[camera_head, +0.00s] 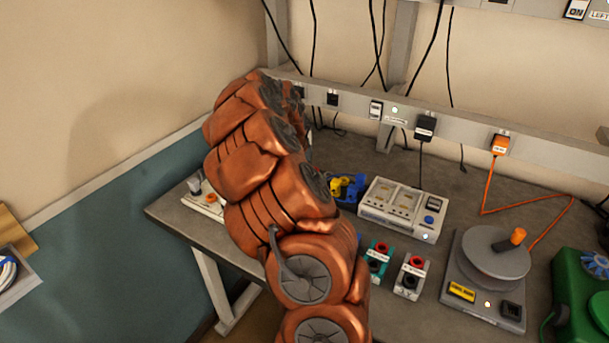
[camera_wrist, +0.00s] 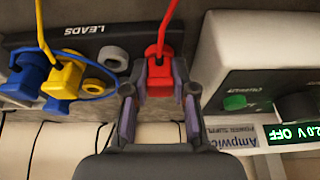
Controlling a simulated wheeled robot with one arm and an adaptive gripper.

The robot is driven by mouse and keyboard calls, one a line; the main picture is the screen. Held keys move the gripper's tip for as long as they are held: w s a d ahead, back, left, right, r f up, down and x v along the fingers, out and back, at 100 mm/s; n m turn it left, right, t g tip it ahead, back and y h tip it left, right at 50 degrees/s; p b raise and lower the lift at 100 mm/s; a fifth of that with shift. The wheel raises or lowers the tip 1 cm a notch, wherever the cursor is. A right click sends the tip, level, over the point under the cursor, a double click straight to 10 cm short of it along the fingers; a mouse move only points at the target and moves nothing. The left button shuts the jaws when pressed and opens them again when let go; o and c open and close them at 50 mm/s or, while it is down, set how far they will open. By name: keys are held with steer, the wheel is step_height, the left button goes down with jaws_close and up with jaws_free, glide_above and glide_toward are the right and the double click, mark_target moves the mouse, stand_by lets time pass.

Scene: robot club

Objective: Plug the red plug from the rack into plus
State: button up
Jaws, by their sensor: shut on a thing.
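In the wrist view the red plug (camera_wrist: 158,76) sits between the fingertips of my gripper (camera_wrist: 160,90), which is shut on it. A red lead rises from the plug. The plug is at the right part of the dark rack (camera_wrist: 95,36) marked LEADS; I cannot tell whether it is still seated there. A power supply (camera_wrist: 235,80) with a green button, a dark knob and a green display stands at the right; no plus socket shows on its visible part. In the head view my arm hides my gripper and the red plug.
A yellow plug (camera_wrist: 65,80) and a blue plug (camera_wrist: 28,75) stand left of a grey ring holder (camera_wrist: 113,59). In the head view, a white meter box (camera_head: 405,208), two small socket blocks (camera_head: 378,256) (camera_head: 411,277) and a turntable device (camera_head: 487,275) stand on the bench.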

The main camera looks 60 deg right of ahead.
jaws_close()
steer(key=shift+r+p, duration=0.5)
steer(key=shift+r, duration=0.7)
stand_by(0.6)
steer(key=shift+r+p, duration=0.55)
steer(key=shift+r, duration=1.1)
steer(key=shift+o, duration=0.7)
jaws_free()
jaws_close()
